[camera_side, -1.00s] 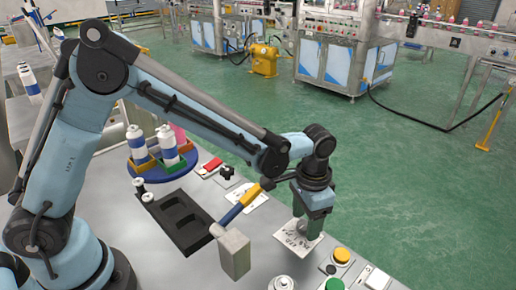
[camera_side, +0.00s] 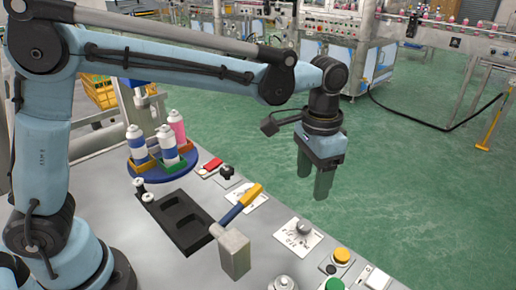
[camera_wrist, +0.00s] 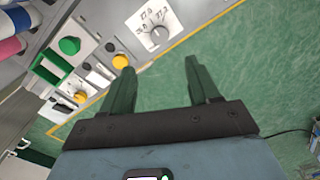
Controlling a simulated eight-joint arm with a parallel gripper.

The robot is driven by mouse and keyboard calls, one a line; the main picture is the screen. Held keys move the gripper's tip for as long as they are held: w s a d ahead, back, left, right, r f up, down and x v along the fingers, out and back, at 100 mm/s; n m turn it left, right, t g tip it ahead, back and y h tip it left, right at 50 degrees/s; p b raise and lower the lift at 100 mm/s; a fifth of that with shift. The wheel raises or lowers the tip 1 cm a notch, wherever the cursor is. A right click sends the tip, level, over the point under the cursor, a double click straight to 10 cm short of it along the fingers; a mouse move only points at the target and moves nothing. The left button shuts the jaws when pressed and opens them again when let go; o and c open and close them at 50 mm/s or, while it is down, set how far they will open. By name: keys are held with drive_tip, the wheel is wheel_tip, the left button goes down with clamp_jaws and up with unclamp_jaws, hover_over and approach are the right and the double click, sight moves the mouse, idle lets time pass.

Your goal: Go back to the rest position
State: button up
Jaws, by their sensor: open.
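My gripper (camera_side: 314,180) hangs from my raised arm in the side view, beyond the bench's right edge and over the green floor. Its two dark green fingers are apart with nothing between them. In the wrist view, the gripper (camera_wrist: 162,75) shows both fingers spread, with floor between them. The dial knob (camera_side: 304,227) stands on a white marked plate (camera_side: 290,240) on the bench, below and left of the gripper and apart from it. The knob (camera_wrist: 159,33) also shows in the wrist view, ahead of the fingertips.
A hammer (camera_side: 236,240) with a yellow grip lies on the bench (camera_side: 190,265) by a black tray (camera_side: 172,208). Spray cans (camera_side: 167,142) stand on a blue round stand (camera_side: 163,172). Yellow (camera_side: 342,255) and green (camera_side: 335,284) buttons sit at the front. Open floor lies right.

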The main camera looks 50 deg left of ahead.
drive_tip(key=s+a+n+t, duration=0.2)
drive_tip(key=s+a, duration=0.3)
drive_tip(key=a, duration=0.3)
drive_tip(key=s+a+n+t, duration=0.3)
drive_tip(key=s+a+t, duration=0.2)
drive_tip(key=a, duration=0.4)
drive_tip(key=shift+s+a, duration=0.3)
drive_tip(key=shift+s, duration=0.4)
